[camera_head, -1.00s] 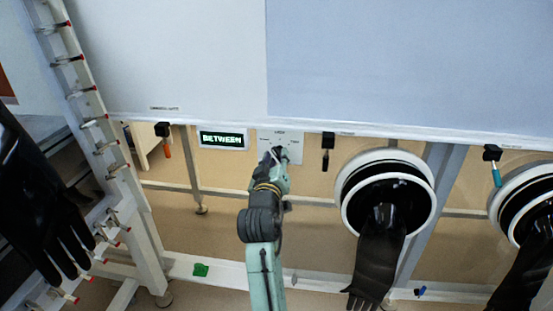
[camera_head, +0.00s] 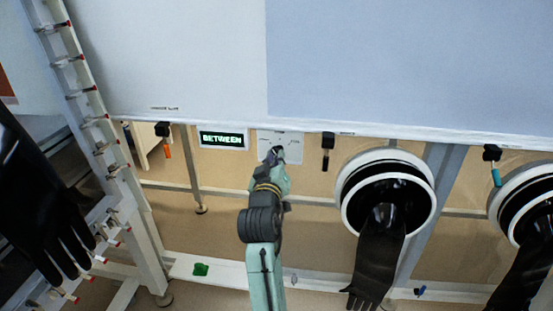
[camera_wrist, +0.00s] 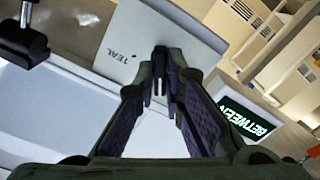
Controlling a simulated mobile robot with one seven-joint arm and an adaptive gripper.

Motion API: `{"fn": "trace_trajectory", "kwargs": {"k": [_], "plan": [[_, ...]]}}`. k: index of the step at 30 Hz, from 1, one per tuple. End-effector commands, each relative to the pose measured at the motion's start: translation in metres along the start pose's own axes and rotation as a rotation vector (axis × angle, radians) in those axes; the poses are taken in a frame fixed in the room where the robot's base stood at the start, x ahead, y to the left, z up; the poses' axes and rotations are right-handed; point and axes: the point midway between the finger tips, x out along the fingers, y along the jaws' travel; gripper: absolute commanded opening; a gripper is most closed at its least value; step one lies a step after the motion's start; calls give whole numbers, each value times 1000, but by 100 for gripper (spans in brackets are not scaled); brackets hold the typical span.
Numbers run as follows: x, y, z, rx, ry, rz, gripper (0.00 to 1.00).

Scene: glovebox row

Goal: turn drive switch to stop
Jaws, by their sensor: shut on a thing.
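The pale switch plate (camera_head: 285,136) is on the panel under the white upper housing. It shows close up in the wrist view (camera_wrist: 125,32), with the word TEAL printed on it. My gripper (camera_head: 279,153) is at the plate, and in the wrist view its fingers (camera_wrist: 160,78) come together over it. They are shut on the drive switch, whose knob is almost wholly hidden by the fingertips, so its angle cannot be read. The display (camera_head: 222,139) left of the plate reads BETWEEN; it also shows in the wrist view (camera_wrist: 244,120).
A black clip with an orange-handled tool (camera_head: 166,145) hangs left of the display. A black-handled tool (camera_head: 326,158) hangs close right of the plate. A round glove port (camera_head: 348,205) with a black glove (camera_head: 377,262) is further right. A white rack (camera_head: 100,140) stands left.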

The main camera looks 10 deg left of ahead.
Motion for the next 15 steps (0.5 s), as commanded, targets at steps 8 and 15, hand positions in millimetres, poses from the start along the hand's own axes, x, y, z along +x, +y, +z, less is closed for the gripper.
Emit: {"fn": "trace_trajectory", "kwargs": {"k": [8,15], "plan": [[0,0,0,19,0,0,11],[0,0,0,18,0,0,27]]}}
